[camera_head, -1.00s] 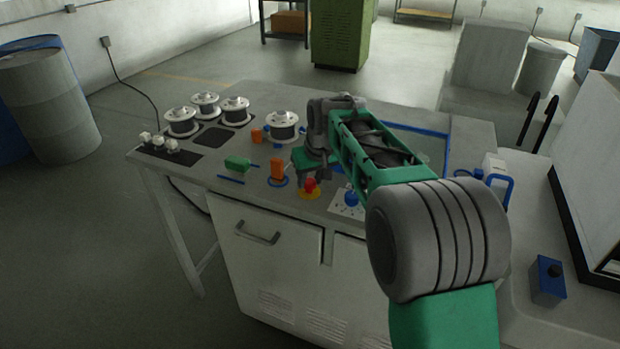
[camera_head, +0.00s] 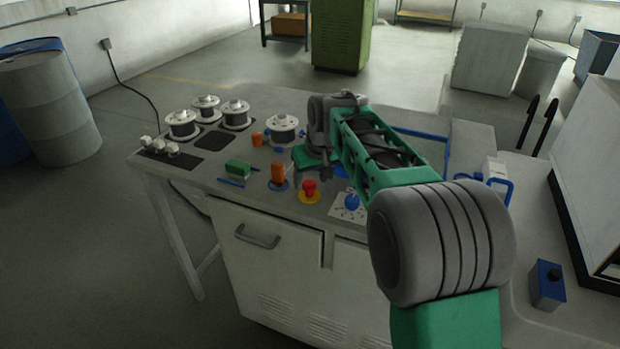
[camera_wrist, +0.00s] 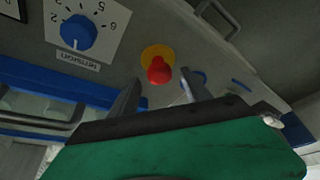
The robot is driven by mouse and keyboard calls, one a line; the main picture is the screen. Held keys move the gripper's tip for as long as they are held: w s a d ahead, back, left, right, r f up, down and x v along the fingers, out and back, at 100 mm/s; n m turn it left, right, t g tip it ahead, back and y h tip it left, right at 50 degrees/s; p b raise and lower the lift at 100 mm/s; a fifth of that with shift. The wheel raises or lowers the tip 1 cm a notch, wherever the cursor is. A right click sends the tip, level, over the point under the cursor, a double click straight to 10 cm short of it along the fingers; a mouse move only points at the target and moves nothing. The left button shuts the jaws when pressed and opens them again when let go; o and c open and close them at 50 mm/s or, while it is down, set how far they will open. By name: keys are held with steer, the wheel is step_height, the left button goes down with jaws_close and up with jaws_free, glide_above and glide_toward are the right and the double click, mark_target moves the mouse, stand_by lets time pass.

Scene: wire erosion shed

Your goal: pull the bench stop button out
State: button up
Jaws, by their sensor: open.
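The bench stop button is a red mushroom head (camera_head: 309,187) on a yellow round base, near the front edge of the bench top (camera_head: 215,178). In the wrist view the red button (camera_wrist: 159,71) stands beyond and between the two finger ends. My gripper (camera_wrist: 165,88) is open and empty, apart from the button. In the head view my gripper (camera_head: 324,168) is above and behind the button, partly hidden by my own arm.
A blue dial on a numbered plate (camera_head: 350,204) is right of the button. Several spools (camera_head: 235,111) stand farther back. The cabinet front (camera_head: 275,275) drops away below.

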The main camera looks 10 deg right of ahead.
steer(key=v, duration=0.7)
steer(key=shift+s+r, duration=0.1)
